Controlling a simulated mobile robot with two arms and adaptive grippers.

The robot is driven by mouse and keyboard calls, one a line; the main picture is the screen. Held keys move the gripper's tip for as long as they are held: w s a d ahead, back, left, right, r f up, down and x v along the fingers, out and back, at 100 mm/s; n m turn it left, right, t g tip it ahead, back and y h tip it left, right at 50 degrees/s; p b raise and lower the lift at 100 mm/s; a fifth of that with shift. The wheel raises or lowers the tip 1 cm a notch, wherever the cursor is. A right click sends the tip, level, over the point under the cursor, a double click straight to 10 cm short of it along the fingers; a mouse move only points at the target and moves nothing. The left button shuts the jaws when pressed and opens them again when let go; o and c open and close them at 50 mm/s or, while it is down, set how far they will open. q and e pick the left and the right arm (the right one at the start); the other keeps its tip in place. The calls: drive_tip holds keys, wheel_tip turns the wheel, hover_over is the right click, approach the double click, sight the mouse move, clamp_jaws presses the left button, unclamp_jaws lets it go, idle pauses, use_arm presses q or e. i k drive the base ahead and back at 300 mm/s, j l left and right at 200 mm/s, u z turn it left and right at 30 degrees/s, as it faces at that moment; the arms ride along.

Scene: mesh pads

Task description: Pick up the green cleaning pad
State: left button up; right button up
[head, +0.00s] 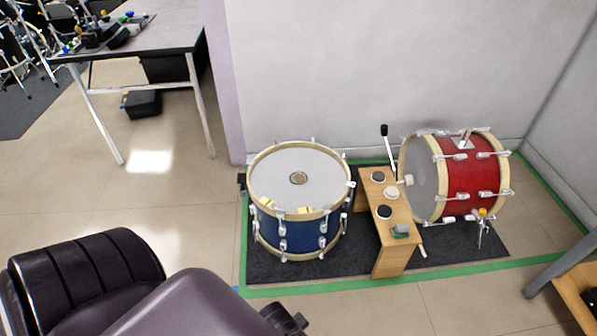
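A small grey-green block, which looks like the green cleaning pad (401,230), lies at the near end of a narrow wooden bench (394,250). The bench stands between a blue drum and a red drum. Round dark pads (383,212) and a pale round pad (391,193) lie farther back on the bench top. The green pad is small in the head view, so its texture is unclear. Neither of my grippers can be seen.
The blue drum (297,233) stands left of the bench; the red drum (470,178) lies on its side to the right. They are on a dark mat (345,262) edged with green tape (300,289). A large dark rounded shape (85,270) fills the lower left.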

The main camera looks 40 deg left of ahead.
sight(400, 230)
drive_tip(key=i+l+u, duration=0.1)
drive_tip(key=i, duration=0.35)
drive_tip(key=i+l+u, duration=0.15)
drive_tip(key=i, duration=0.25)
drive_tip(key=i+l+u, duration=0.1)
drive_tip(key=i+l, duration=0.2)
drive_tip(key=i, duration=0.15)
